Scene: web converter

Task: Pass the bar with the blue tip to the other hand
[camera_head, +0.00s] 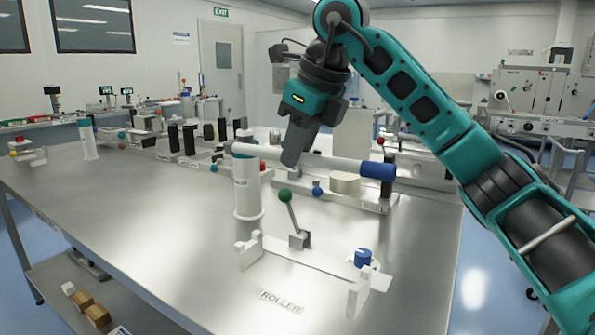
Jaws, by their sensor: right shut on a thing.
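The bar (333,163) is a long light-grey rod with a blue tip (378,171) at its right end. My right gripper (291,157) comes down from above and is shut on the bar left of its middle. The bar is nearly level, held above the table with its blue tip to the right. The fingers hide a short part of the bar. My left gripper is not in view.
On the metal table (150,225), a white cradle (305,258) with a green-knobbed lever (285,196) and a blue knob (363,257) stands below the bar. A white post (248,190) stands behind it. The table's left front is clear.

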